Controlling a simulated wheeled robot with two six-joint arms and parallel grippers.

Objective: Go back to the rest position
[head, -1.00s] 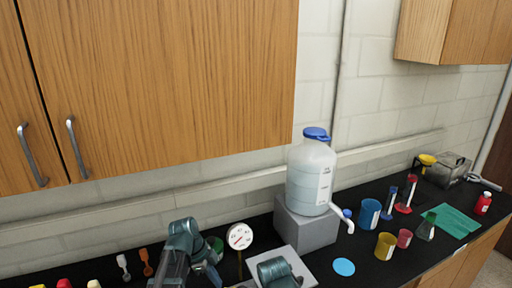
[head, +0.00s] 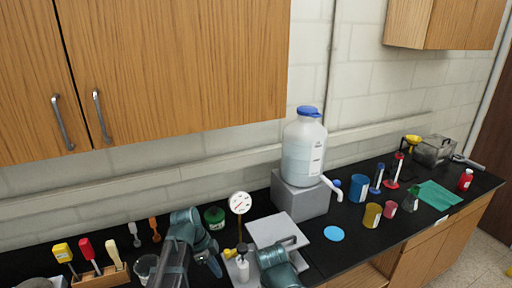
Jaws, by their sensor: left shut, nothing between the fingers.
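My left arm comes up from the bottom edge in the head view, teal and dark grey. Its gripper (head: 215,265) points down over the black counter (head: 335,264), beside a small white bottle (head: 242,268). It is shut with nothing between its fingers. My right arm shows only as a teal link at the bottom, in front of a grey plate (head: 272,229). The right gripper is not visible.
A round dial gauge (head: 240,203) and a green-lidded jar (head: 214,217) stand close behind my left arm. A large jug (head: 304,150) sits on a grey block (head: 301,201). Several cups and cylinders stand to the right. A rack (head: 98,279) of colored-handled tools is at left.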

